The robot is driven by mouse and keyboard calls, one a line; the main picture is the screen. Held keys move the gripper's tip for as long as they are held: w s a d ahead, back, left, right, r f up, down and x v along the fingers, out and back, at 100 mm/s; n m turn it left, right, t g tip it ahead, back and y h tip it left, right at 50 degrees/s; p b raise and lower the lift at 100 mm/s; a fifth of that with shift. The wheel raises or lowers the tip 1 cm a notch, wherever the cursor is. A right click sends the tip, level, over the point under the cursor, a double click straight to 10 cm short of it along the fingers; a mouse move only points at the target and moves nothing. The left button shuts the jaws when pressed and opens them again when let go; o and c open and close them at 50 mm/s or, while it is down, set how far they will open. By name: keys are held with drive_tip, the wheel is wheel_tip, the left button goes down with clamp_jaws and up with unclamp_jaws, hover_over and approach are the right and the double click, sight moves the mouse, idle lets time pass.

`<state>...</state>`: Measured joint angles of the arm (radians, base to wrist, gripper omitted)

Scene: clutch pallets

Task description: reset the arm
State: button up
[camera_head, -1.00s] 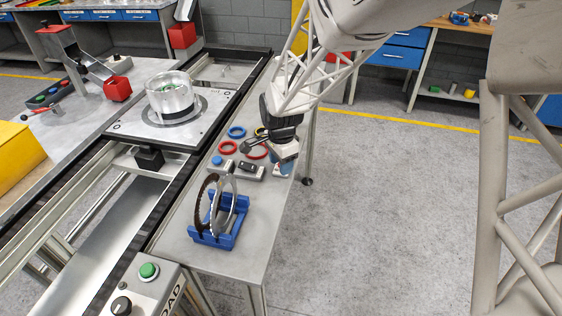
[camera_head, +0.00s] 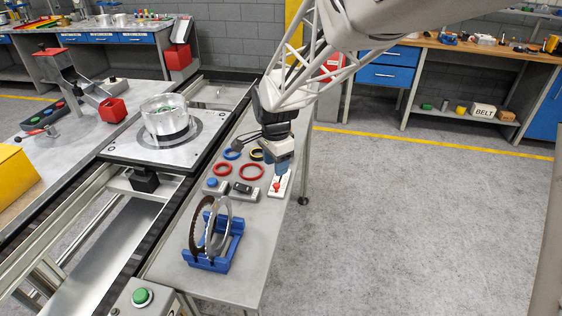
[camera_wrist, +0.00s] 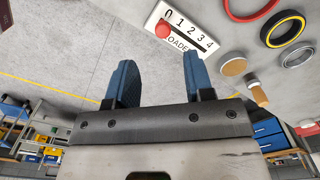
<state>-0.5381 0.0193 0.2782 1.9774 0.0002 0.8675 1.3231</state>
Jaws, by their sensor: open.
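My gripper (camera_head: 283,168) is open and empty above the far right part of the narrow side table (camera_head: 225,277). Its two blue fingers (camera_wrist: 158,78) stand apart in the wrist view with bare floor between them. The plate also shows in the wrist view (camera_wrist: 187,32), beyond the right finger. My gripper appears clear of the plate.
Red, blue and black-yellow rings (camera_head: 251,172) lie left of my gripper. A blue rack (camera_head: 229,254) holds upright toothed rings. A clear cylinder (camera_head: 165,117) stands on the conveyor pallet (camera_head: 118,148). Open floor (camera_head: 400,220) lies to the right.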

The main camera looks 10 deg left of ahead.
drive_tip(key=shift+r, duration=0.1)
idle(0.3)
drive_tip(key=s+d+r+n, duration=0.1)
drive_tip(key=s+d+r, duration=0.2)
drive_tip(key=d, duration=0.4)
drive_tip(key=s+d+r+n+t, duration=0.1)
drive_tip(key=s+d+r+n, duration=0.2)
drive_tip(key=d, duration=0.4)
drive_tip(key=s+d+r, duration=0.4)
drive_tip(key=d, duration=0.3)
drive_tip(key=s+d+r+n+t, duration=0.1)
drive_tip(key=s+d+n, duration=0.3)
drive_tip(key=s+d, duration=0.9)
drive_tip(key=s, duration=0.4)
drive_tip(key=shift+n+t, duration=0.3)
drive_tip(key=shift+n, duration=0.1)
drive_tip(key=shift+d, duration=0.1)
idle(0.7)
